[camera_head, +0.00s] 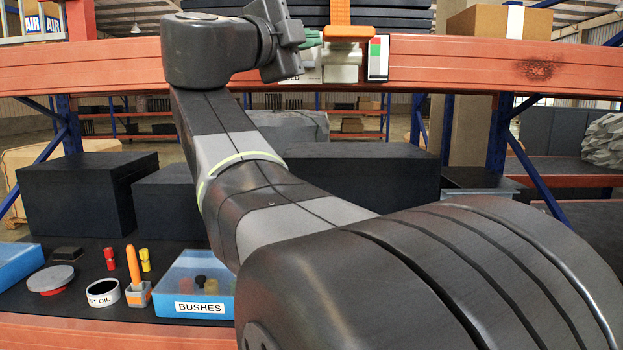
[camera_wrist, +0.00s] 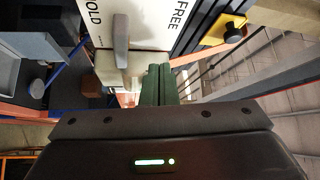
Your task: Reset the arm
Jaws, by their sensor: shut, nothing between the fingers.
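My arm reaches up and away across the head view to the orange shelf beam. My gripper (camera_head: 311,38) is at the beam, left of a cream block (camera_head: 341,62) under an orange strap-like part (camera_head: 341,18). In the wrist view its green fingers (camera_wrist: 158,84) are together with nothing between them. They point toward a white plate (camera_wrist: 150,22) lettered "OLD" (first letter cut off) and "FREE". A grey lever-like bar (camera_wrist: 121,38) stands in front of the plate beside the fingers. Whether the fingers touch the block or bar cannot be told.
A card with green and red patches (camera_head: 378,58) is on the beam. Black boxes (camera_head: 78,190) stand on the lower shelf. A yellow part with a dark knob (camera_wrist: 232,34) shows right of the plate.

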